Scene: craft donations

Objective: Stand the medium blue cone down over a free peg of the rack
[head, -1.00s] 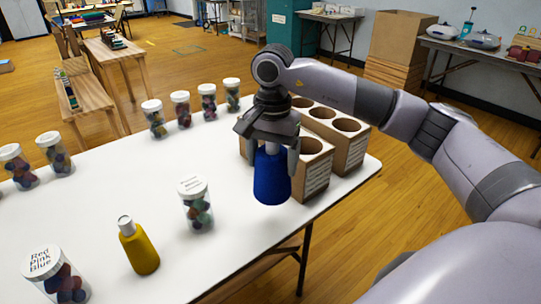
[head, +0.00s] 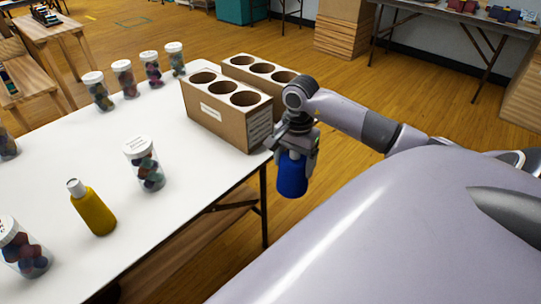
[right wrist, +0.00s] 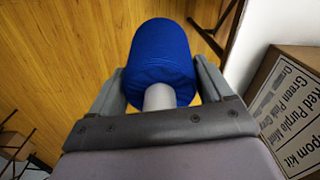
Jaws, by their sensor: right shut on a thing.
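The blue cone (head: 292,178) is a blue, slightly tapered body with a pale core sticking out at its gripper end. My right gripper (head: 294,156) is shut on it and holds it hanging down, just off the right edge of the white table, above the floor. In the right wrist view the cone (right wrist: 160,52) lies between the two grey fingers, and its pale core (right wrist: 159,97) points toward the palm. No rack with pegs shows in these frames. My left gripper is not in view.
Two cardboard boxes with round holes (head: 219,112) (head: 262,66) stand at the table's right edge, close to my right gripper. Several jars of coloured balls, one jar (head: 146,164) nearest the middle, and a yellow bottle (head: 94,210) stand on the white table (head: 190,180).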

